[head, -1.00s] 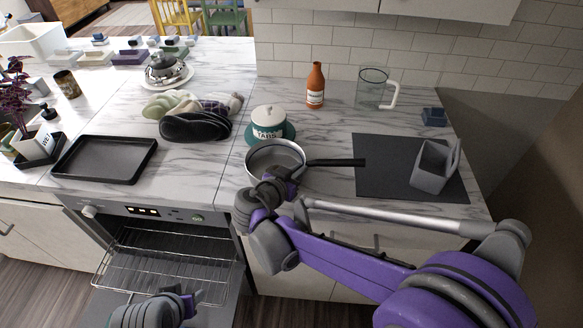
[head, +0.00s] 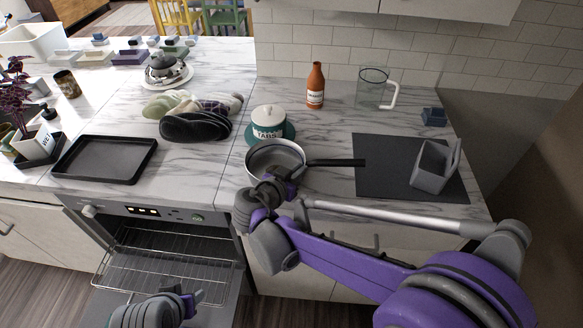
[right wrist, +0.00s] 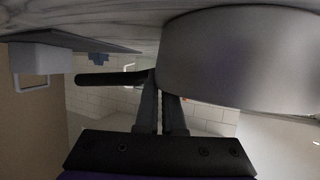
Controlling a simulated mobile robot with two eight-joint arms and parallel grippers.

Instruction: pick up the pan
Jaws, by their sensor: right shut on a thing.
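The pan (head: 262,158) is a round metal pan with a black handle (head: 338,162) pointing right; it stands on the marble counter near its front edge. My right gripper (head: 290,172) is at the pan's near side, and my wrist hides part of its rim. In the right wrist view the pan's grey side (right wrist: 240,60) fills the upper right, and the two fingers (right wrist: 160,108) are close together at its edge near the handle's base, shut on the pan. My left gripper (head: 194,301) is low at the bottom, in front of the open oven; its finger opening is unclear.
A white-lidded jar (head: 268,120) stands just behind the pan. A dark mat (head: 375,180) with a grey holder (head: 432,168) lies to the right. A black tray (head: 105,160) is at left. The oven's rack (head: 165,262) sticks out below. A brown bottle (head: 315,88) stands behind.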

